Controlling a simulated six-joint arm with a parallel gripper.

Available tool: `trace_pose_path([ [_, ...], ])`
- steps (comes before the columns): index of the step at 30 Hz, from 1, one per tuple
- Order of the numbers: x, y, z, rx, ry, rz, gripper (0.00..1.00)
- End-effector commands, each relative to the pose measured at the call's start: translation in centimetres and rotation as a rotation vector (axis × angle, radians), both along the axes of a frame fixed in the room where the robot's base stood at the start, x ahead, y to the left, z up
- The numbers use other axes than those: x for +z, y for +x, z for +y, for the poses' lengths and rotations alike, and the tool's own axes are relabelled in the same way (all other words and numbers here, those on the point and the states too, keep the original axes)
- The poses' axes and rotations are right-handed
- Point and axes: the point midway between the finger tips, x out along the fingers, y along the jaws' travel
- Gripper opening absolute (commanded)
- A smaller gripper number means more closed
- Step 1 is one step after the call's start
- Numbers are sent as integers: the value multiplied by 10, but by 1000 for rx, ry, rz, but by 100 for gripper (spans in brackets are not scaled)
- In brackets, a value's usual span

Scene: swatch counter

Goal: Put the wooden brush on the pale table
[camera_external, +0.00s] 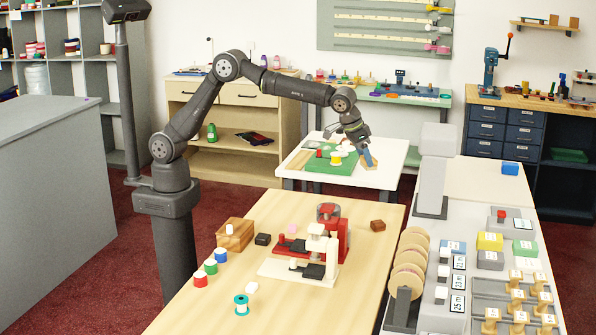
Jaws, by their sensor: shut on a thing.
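My gripper (363,150) is at the end of my arm, which reaches over the pale table (391,176) near its right side. It is shut on a small tan and blue thing, which I take to be the wooden brush (369,160). The brush hangs below the fingers, steeply tilted, over the right part of the white top. I cannot tell whether its lower end touches the table. The fingers hide part of it.
A green mat (318,166) with spools lies on the pale table, left of my gripper. A wooden table (215,297) in front carries a red and white machine (312,258) and several spools. A grey post (432,180) stands to the right.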

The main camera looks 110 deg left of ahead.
Motion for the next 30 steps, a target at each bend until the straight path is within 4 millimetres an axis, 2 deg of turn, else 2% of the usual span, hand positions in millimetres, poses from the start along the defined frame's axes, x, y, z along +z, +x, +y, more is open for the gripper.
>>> trace_pose_path([
  [1,1,-1,-32,-49,0,-1,37],
  [3,1,-5,-71,-108,0,-1,37],
  [8,0,-20,-157,-243,-1,-1,37],
  [12,0,-42,-232,-361,-1,-1,37],
  [14,0,-54,-262,-411,-1,-1,37],
  [18,0,-87,-332,-529,-1,-1,37],
  [23,0,-133,-406,-665,-1,-2,37],
  [30,0,-218,-507,-870,-1,-2,37],
])
